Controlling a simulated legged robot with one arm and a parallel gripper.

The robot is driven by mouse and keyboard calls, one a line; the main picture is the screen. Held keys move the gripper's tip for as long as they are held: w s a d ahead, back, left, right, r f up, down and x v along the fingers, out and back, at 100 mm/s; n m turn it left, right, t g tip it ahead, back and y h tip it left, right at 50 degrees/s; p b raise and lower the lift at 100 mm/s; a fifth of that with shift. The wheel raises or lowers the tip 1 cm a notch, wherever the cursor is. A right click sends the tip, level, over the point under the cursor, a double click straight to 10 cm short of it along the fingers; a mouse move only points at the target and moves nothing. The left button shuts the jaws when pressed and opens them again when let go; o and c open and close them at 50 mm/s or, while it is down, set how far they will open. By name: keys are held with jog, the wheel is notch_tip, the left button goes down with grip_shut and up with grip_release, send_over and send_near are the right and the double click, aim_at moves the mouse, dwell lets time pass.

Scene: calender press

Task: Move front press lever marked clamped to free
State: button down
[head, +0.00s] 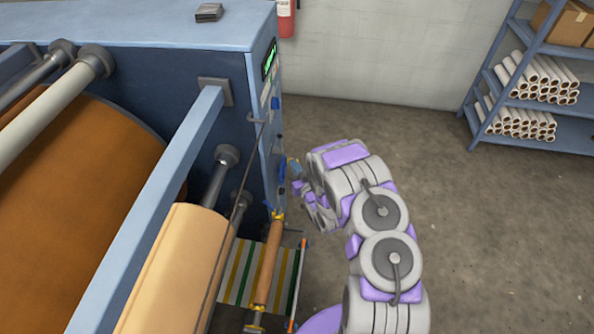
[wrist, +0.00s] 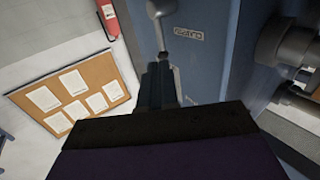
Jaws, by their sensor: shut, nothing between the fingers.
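The blue calender press (head: 225,55) fills the left of the head view. My gripper (head: 295,184) is beside its right end face. In the wrist view, my gripper's dark fingers (wrist: 158,84) are together and empty, pointing at the blue panel. A grey rounded handle (wrist: 161,8), which looks like the lever, shows at the top edge just beyond the fingertips.
A wooden-coloured roller (head: 268,262) and a striped mat (head: 240,275) lie low by the press. A shelf of white rolls (head: 535,100) stands back right. A fire extinguisher (head: 286,18) and a notice board (wrist: 75,95) are on the wall. The floor right of my arm is clear.

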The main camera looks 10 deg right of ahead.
aim_at(281, 143)
jog(key=w, duration=0.3)
jog(key=w+a+b, duration=0.1)
jog(key=w, duration=0.2)
jog(key=w+a+b, duration=0.1)
jog(key=w, duration=0.2)
jog(key=shift+w, duration=0.15)
jog(key=shift+r, duration=0.15)
